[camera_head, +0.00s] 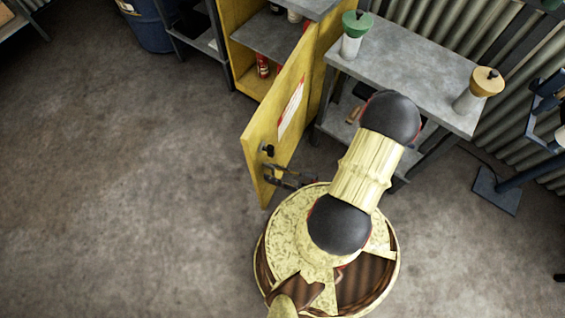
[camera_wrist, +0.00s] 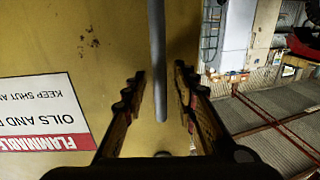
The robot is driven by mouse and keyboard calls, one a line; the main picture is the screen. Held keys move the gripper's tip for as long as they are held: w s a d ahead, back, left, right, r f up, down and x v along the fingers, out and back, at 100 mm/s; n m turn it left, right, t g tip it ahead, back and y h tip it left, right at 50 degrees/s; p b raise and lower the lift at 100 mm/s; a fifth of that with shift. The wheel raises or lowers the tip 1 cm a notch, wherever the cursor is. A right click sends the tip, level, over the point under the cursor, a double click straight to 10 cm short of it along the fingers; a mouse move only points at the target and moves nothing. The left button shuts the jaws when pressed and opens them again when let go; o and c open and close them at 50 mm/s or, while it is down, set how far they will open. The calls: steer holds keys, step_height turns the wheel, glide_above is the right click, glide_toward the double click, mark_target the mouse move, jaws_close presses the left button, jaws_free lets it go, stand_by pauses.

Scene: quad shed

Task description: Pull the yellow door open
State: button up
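The yellow door (camera_head: 262,133) stands swung out from the yellow cabinet (camera_head: 237,25), and the shelves inside show. A small black fitting (camera_head: 268,150) sits near its free edge. My gripper (camera_head: 275,174) is low beside that edge in the head view, partly hard to make out. In the wrist view the door's yellow face (camera_wrist: 60,45) fills the left and middle, with a red and white label (camera_wrist: 45,112). A grey bar (camera_wrist: 157,60), apparently the handle, runs between the two fingers of my gripper (camera_wrist: 158,85). The fingers are apart, with a gap on each side of the bar.
A grey workbench (camera_head: 405,65) with a green-topped container (camera_head: 354,35) and a yellow-topped one (camera_head: 478,90) stands right of the door. A blue drum (camera_head: 150,28) is at the upper left. The concrete floor (camera_head: 120,180) on the left is clear.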

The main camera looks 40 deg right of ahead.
steer(key=v, duration=1.1)
steer(key=shift+s+d, duration=0.2)
steer(key=shift+s, duration=0.2)
steer(key=shift+f, duration=0.1)
